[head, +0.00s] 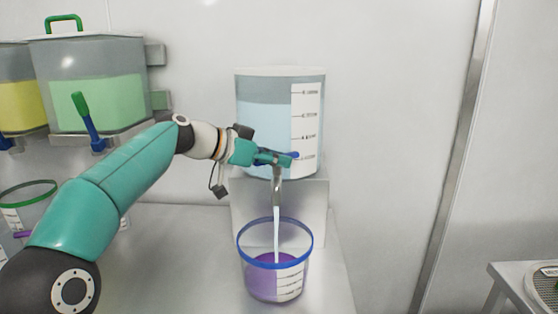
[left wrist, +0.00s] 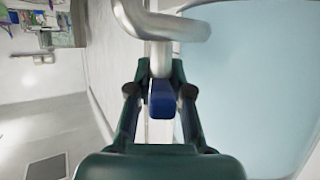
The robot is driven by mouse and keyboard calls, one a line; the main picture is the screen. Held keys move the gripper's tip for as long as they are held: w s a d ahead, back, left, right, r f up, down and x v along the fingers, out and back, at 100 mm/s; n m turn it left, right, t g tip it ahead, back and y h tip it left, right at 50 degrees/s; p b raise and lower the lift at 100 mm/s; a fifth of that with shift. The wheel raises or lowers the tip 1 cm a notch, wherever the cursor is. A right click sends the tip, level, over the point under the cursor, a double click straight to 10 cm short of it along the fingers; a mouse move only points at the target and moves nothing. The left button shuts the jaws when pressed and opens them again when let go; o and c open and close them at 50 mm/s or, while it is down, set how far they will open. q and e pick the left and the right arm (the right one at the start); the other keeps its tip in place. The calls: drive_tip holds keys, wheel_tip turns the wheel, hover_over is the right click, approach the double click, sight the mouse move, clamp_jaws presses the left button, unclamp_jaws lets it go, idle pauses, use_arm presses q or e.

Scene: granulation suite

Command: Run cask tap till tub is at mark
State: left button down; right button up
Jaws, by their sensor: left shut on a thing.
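The cask (head: 268,110) is a clear vessel with a graduated white scale strip, holding pale blue liquid. My left gripper (head: 285,160) is shut on the blue tap handle (head: 292,155) at its lower front. The handle also shows between the fingers in the left wrist view (left wrist: 161,98). A pale stream (head: 276,235) runs from the metal spout (head: 277,190) into the tub below. The tub (head: 252,240) is clear with a blue rim and a white scale, and holds purple liquid. I cannot read its scale marks. My right gripper is not in view.
A green-rimmed tub (head: 28,194) stands behind my left arm. A side table (head: 520,275) is at the right edge.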

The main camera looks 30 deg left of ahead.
use_arm(q)
drive_tip(key=c, duration=1.1)
unclamp_jaws()
drive_tip(key=shift+o, duration=0.2)
drive_tip(key=shift+a, duration=0.1)
drive_tip(key=v, duration=1.2)
drive_tip(key=shift+f, duration=0.15)
